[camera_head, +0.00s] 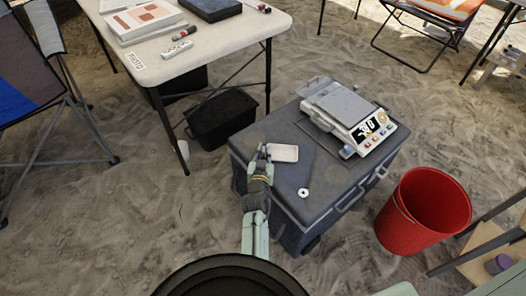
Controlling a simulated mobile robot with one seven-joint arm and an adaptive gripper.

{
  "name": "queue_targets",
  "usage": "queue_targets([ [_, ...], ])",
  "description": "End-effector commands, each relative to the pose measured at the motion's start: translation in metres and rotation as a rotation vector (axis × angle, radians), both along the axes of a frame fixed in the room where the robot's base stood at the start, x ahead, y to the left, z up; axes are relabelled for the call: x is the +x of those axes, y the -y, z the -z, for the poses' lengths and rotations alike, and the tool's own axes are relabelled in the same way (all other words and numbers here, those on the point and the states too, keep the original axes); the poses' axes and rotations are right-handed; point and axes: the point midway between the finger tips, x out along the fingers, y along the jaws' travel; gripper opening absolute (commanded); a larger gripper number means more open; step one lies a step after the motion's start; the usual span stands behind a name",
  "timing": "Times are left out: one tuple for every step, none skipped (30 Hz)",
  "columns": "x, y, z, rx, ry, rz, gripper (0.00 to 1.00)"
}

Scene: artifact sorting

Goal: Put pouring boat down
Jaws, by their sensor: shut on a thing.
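The pouring boat (285,153) looks like a small, pale, shallow rectangular dish. It is at the tip of my gripper (265,152), over the left part of the grey cooler-like case (325,189). My gripper is shut on the boat's left end, and the fingers partly hide that end. I cannot tell whether the boat touches the lid or is held just above it. A digital scale (366,131) with a lit display stands on the back right of the lid.
A small white ring (303,192) lies on the lid, which is otherwise mostly clear at the front. A red bucket (423,212) stands right of the case. A white table (187,47) and a black crate (222,119) are behind left. Sand surrounds everything.

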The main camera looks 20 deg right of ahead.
Motion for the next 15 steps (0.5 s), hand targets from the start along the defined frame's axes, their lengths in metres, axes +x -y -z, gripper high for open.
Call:
queue_targets([
  [0.0000, -0.0001, -0.0009, 0.000, 0.000, 0.000, 0.00],
  [0.0001, -0.0001, -0.0009, 0.000, 0.000, 0.000, 0.00],
  [0.0001, 0.0000, -0.0005, 0.000, 0.000, 0.000, 0.00],
  [0.0002, 0.0000, 0.0003, 0.000, 0.000, 0.000, 0.00],
  [0.0001, 0.0000, 0.0015, 0.000, 0.000, 0.000, 0.00],
  [0.0002, 0.0000, 0.0030, 0.000, 0.000, 0.000, 0.00],
  [0.0001, 0.0000, 0.0038, 0.000, 0.000, 0.000, 0.00],
  [0.0002, 0.0001, 0.0019, 0.000, 0.000, 0.000, 0.16],
  [0.0002, 0.0001, 0.0016, 0.000, 0.000, 0.000, 0.18],
  [0.0002, 0.0001, 0.0017, 0.000, 0.000, 0.000, 0.20],
  [0.0002, 0.0001, 0.0017, 0.000, 0.000, 0.000, 0.22],
  [0.0003, 0.0001, 0.0016, 0.000, 0.000, 0.000, 0.25],
  [0.0003, 0.0001, 0.0016, 0.000, 0.000, 0.000, 0.27],
  [0.0003, 0.0001, 0.0016, 0.000, 0.000, 0.000, 0.29],
  [0.0003, 0.0001, 0.0016, 0.000, 0.000, 0.000, 0.32],
])
